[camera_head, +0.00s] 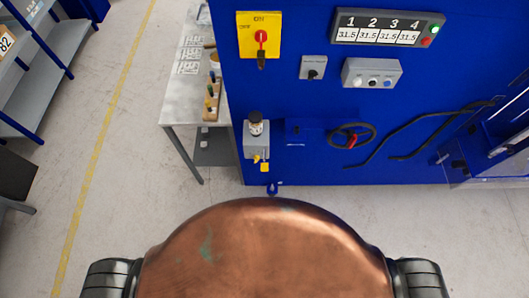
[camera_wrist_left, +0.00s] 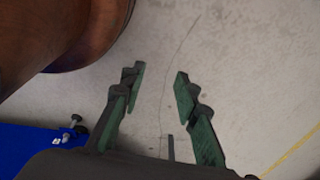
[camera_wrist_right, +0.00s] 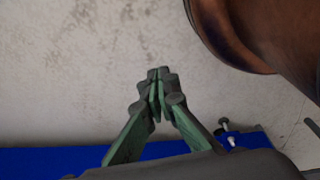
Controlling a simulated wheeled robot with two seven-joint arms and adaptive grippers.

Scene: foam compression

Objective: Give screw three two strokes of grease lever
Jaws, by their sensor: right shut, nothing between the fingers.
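A grey lubricator unit (camera_head: 256,138) with a black and silver top and a yellow tag (camera_head: 264,167) hangs on the left front of the blue machine in the head view. It looks like the grease unit; I cannot make out its lever clearly. The display (camera_head: 388,27) numbered 1 to 4 shows 31.5 under each number. Neither gripper shows in the head view. In the left wrist view my left gripper (camera_wrist_left: 160,74) is open and empty above bare floor. In the right wrist view my right gripper (camera_wrist_right: 158,76) is shut and empty above the floor. No screw is recognisable.
The blue machine (camera_head: 300,160) carries a yellow switch plate (camera_head: 259,35), a button box (camera_head: 372,73), a red-and-black handwheel-like part (camera_head: 351,136) and dark hoses (camera_head: 420,135). A grey table (camera_head: 187,85) stands left of it. Shelving (camera_head: 45,75) is far left. Floor between is clear.

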